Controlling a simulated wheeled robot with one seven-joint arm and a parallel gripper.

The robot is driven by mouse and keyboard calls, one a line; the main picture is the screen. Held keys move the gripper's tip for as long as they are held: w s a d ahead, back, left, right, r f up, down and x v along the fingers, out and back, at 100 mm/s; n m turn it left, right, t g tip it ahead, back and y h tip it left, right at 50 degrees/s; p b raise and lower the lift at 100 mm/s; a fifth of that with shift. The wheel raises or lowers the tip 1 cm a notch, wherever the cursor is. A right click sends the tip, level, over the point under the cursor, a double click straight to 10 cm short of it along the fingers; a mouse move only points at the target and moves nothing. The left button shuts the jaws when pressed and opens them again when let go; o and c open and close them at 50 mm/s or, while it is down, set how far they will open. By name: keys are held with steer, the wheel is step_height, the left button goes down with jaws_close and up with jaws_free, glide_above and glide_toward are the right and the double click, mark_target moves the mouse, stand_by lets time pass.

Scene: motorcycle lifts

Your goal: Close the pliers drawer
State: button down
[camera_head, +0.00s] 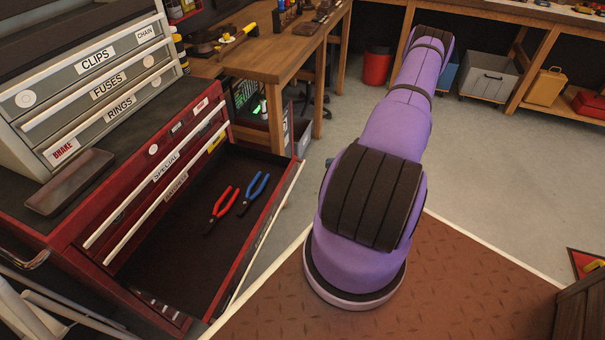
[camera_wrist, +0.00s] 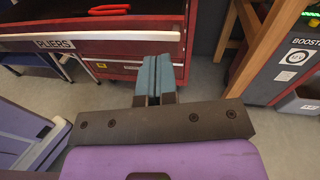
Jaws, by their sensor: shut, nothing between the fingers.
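The pliers drawer (camera_head: 262,240) of the red cabinet stands pulled out. Red pliers (camera_head: 220,205) and blue pliers (camera_head: 254,193) lie on its dark bottom. In the wrist view the drawer's front (camera_wrist: 110,38) carries a PLIERS label, and the red pliers (camera_wrist: 108,10) show above it. My gripper (camera_wrist: 154,62) is shut and empty, its teal fingers together. The fingertips appear just below the right part of the drawer front in the picture; I cannot tell whether they touch it.
Closed drawers, one labelled SPECIAL (camera_head: 160,172), sit above the open one. A grey drawer unit (camera_head: 92,85) stands on the cabinet. A wooden workbench (camera_head: 275,62) is behind it. A brown platform (camera_head: 460,285) fills the lower right. Grey floor (camera_head: 490,165) is clear beyond.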

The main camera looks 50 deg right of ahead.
steer(key=s+f+m+t+h, duration=0.2)
steer(key=s+f+m+h, duration=0.1)
steer(key=f, duration=0.2)
glide_toward(295, 170)
steer(key=x, duration=0.7)
steer(key=shift+w, duration=0.3)
steer(key=x, duration=3)
steer(key=shift+a+f, duration=0.1)
steer(key=shift+w, duration=0.3)
steer(key=shift+w+a+r, duration=0.1)
steer(key=shift+w+r, duration=0.05)
steer(key=shift+r, duration=0.15)
